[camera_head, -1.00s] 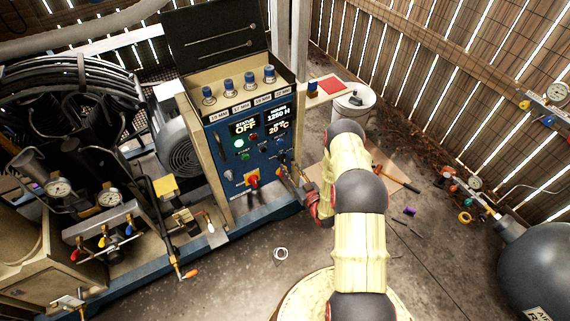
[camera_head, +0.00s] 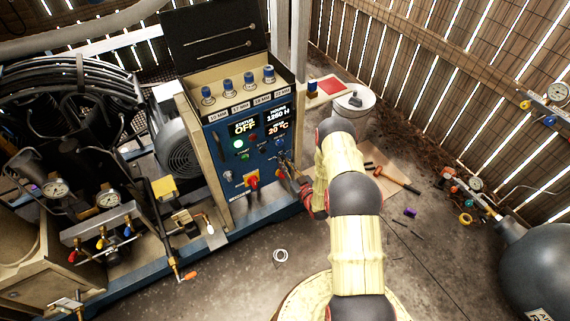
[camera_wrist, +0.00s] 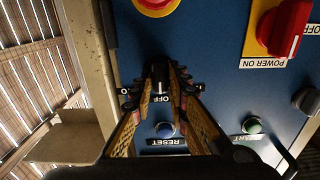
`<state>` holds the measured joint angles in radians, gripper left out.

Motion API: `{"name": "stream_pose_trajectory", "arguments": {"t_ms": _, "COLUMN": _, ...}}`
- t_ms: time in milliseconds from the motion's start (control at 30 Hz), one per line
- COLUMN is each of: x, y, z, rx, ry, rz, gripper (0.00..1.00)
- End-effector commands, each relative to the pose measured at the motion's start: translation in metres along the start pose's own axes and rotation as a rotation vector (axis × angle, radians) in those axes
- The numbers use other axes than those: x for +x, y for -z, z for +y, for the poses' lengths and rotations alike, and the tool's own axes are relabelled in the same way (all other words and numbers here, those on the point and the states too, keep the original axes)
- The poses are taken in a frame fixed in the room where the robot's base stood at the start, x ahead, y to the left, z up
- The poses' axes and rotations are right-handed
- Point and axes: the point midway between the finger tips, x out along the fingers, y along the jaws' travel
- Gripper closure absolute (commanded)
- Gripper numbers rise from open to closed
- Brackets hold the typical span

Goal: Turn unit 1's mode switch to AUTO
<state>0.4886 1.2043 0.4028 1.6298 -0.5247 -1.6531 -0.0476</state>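The black mode switch (camera_wrist: 161,76) is on the blue panel in the wrist view, which shows the panel upside down. Its knob lies between my fingertips, in line with the OFF label (camera_wrist: 161,98). The labels on either side are mostly covered by my fingers. My gripper (camera_wrist: 162,82) has its two fingers apart, one on each side of the knob; I cannot tell whether they touch it. In the head view my gripper (camera_head: 286,163) is at the right side of the control panel (camera_head: 232,203) and hides the switch.
A red-and-yellow emergency button (camera_wrist: 157,4) is close to the fingertips. The blue RESET button (camera_wrist: 164,130), green START button (camera_wrist: 252,126) and red POWER handle (camera_wrist: 290,28) are also near. A white bucket (camera_head: 352,109) stands right of the unit.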

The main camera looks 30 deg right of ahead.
Motion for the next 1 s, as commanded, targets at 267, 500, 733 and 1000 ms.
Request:
{"name": "stream_pose_trajectory", "arguments": {"t_ms": 267, "x": -0.0001, "y": 0.0, "z": 0.0, "rx": 0.0, "ry": 0.0, "rz": 0.0, "gripper": 1.0}}
{"name": "stream_pose_trajectory", "arguments": {"t_ms": 500, "x": -0.0001, "y": 0.0, "z": -0.0001, "rx": 0.001, "ry": 0.0, "rz": 0.0, "gripper": 1.0}}
{"name": "stream_pose_trajectory", "arguments": {"t_ms": 733, "x": 0.0, "y": -0.0002, "z": 0.0002, "rx": 0.043, "ry": 0.0, "rz": 0.0, "gripper": 1.0}}
{"name": "stream_pose_trajectory", "arguments": {"t_ms": 1000, "x": 0.0005, "y": 0.0, "z": 0.0013, "rx": 0.211, "ry": 0.0, "rz": 0.002, "gripper": 1.0}}
